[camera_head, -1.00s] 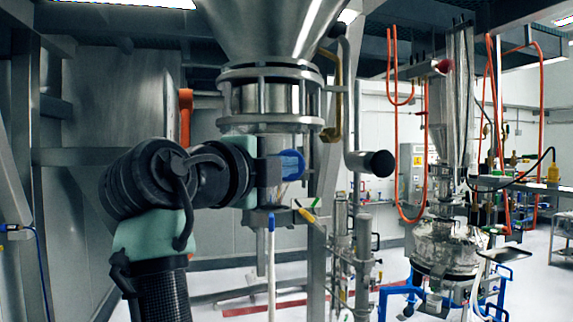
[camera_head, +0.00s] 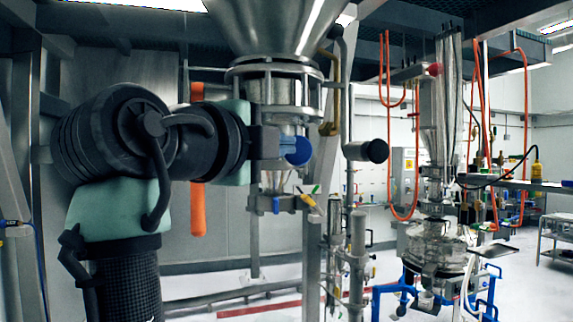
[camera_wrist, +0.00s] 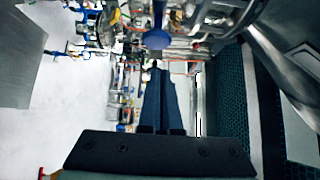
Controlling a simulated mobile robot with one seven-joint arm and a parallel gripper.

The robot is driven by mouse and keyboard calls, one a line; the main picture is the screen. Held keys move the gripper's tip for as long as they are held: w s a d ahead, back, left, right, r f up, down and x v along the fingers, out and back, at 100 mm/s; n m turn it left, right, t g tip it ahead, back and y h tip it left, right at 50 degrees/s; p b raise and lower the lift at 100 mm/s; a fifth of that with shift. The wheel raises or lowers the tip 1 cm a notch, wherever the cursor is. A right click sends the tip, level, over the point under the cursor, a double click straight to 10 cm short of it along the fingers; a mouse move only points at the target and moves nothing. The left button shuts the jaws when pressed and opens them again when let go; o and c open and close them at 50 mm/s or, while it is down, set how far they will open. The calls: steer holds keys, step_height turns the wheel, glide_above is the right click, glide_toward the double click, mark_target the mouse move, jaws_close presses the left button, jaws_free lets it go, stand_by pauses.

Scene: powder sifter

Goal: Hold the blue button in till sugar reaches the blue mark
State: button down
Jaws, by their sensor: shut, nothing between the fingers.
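The blue button (camera_head: 298,151) is a round blue disc below the steel funnel in the head view. It also shows at the top centre of the wrist view (camera_wrist: 157,39). My gripper (camera_wrist: 155,66) is shut and empty, its narrow fingertips pointing at the button. I cannot tell whether they touch it. In the head view my gripper (camera_head: 272,146) is just left of the button. A clear glass section (camera_head: 275,181) hangs under the funnel, partly hidden by my arm and the button. A small blue piece (camera_head: 276,205) sits below it. I cannot make out a sugar level.
The steel funnel (camera_head: 275,28) stands above my gripper. A black round knob (camera_head: 375,151) sticks out to the right. An orange handle (camera_head: 198,208) hangs behind my arm. A blue-framed vessel (camera_head: 436,250) stands farther back right, with pale floor around it.

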steer(key=b+v, duration=0.2)
steer(key=v, duration=0.2)
steer(key=shift+s+f, duration=0.15)
stand_by(0.5)
stand_by(0.4)
